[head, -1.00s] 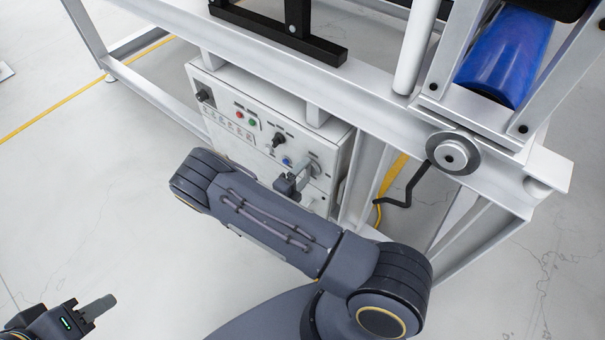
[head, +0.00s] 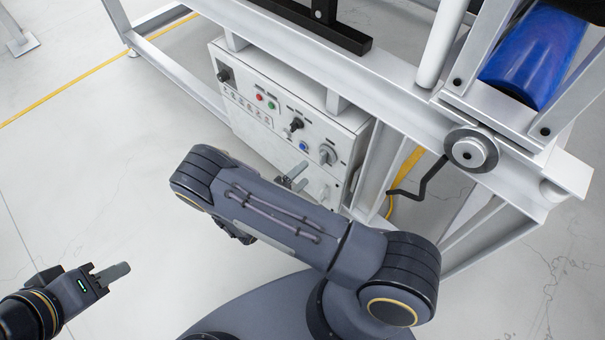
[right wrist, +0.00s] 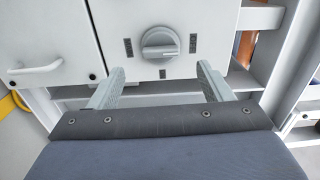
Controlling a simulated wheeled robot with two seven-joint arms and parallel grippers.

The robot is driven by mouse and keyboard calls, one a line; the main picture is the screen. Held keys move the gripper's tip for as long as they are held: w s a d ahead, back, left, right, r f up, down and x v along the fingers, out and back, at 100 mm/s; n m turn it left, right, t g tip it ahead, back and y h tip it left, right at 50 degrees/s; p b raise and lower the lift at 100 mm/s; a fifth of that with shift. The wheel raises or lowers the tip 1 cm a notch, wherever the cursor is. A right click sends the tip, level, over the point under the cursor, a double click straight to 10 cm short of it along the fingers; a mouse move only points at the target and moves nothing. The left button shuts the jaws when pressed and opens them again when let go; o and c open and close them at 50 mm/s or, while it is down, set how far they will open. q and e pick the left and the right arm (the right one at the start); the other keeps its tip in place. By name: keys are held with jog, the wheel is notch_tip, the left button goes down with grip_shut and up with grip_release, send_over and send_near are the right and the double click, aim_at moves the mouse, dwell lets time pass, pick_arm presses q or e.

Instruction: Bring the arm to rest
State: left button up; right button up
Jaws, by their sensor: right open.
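My right arm crosses the middle of the head view. Its gripper (head: 293,177) is mostly hidden behind the forearm, with fingertips showing in front of the white control box (head: 256,80). In the right wrist view the two fingers of my right gripper (right wrist: 160,85) stand wide apart with nothing between them. A grey rotary knob (right wrist: 160,43) on the box lies beyond the fingertips, apart from them; it also shows in the head view (head: 327,154). My left gripper (head: 109,274) is at the lower left over bare floor; its finger spacing is unclear.
The white metal frame (head: 400,115) runs above and beside the box. A round hub (head: 471,150) with a black crank (head: 421,183) and a blue roll (head: 532,55) are at the right. A white handle (right wrist: 35,68) sticks out left in the wrist view.

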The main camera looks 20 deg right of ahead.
dwell(0.3)
jog(key=s+d+r+m+g+y, duration=0.2)
jog(key=s+r+m+g+y, duration=0.4)
jog(key=m, duration=0.5)
jog(key=s+d+r+m+g+y, duration=0.3)
jog(key=r+m+g, duration=0.3)
jog(key=m, duration=0.4)
jog(key=s+a+r+m+t+y, duration=0.3)
jog(key=s+r+m+t+y, duration=0.25)
jog(key=r+m, duration=0.4)
jog(key=s+a+r+m+t+y, duration=0.2)
jog(key=s+r+m+t+y, duration=0.4)
jog(key=m, duration=0.6)
notch_tip(320, 180, up, 26)
jog(key=p, duration=2.5)
jog(key=shift+w+g, duration=0.4)
jog(key=shift+g, duration=0.05)
jog(key=shift+r, duration=0.1)
jog(key=shift+c, duration=0.4)
